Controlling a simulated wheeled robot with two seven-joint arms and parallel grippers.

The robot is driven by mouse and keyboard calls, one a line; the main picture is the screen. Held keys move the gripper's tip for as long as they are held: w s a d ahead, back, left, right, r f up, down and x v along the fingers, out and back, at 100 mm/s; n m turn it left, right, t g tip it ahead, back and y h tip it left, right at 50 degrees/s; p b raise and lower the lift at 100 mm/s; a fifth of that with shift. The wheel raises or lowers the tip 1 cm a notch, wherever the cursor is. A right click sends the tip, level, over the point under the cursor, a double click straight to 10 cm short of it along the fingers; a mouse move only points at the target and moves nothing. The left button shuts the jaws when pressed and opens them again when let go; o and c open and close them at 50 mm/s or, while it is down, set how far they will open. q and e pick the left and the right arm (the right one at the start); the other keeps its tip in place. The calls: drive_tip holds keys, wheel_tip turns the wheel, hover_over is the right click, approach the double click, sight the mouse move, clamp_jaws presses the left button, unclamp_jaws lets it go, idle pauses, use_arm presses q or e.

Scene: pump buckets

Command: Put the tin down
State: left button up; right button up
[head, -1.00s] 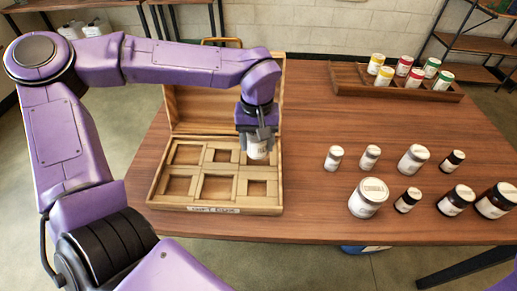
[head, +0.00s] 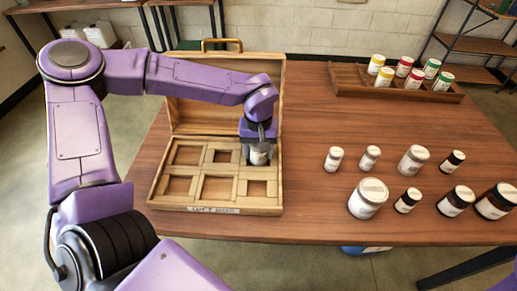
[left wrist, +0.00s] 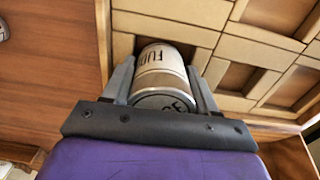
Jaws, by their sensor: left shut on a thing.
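My left gripper (head: 259,152) is shut on a white tin (head: 259,158) at the right end of the back row of compartments in the wooden case (head: 190,209). In the left wrist view, the tin (left wrist: 160,65) lies between both fingers, its dark label lettering partly readable. Its far end is at the opening of a square compartment. I cannot tell whether it touches the compartment floor. The other compartments in view look empty. My right gripper is not in view.
The case lid stands open behind the compartments. Several white jars (head: 367,198) and dark jars (head: 494,200) stand on the table (head: 310,120) to the right. A wooden tray (head: 345,80) with several colour-banded tins is at the back right. Bare tabletop lies between case and jars.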

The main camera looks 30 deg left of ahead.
use_arm(q)
drive_tip(key=shift+s+f, duration=0.35)
drive_tip(key=shift+f, duration=0.2)
drive_tip(key=o, duration=0.9)
drive_tip(key=shift+o, duration=1)
drive_tip(key=shift+d+f, duration=0.15)
drive_tip(key=shift+d, duration=0.05)
drive_tip(key=shift+w+d, duration=0.1)
drive_tip(key=shift+d, duration=0.05)
drive_tip(key=shift+a, duration=0.2)
drive_tip(key=shift+r+b, duration=0.25)
drive_tip(key=shift+b, duration=0.05)
drive_tip(key=r, duration=0.8)
drive_tip(key=r+p, duration=0.1)
drive_tip(key=r, duration=0.4)
drive_tip(key=shift+w+a, duration=0.2)
drive_tip(key=shift+w, duration=0.1)
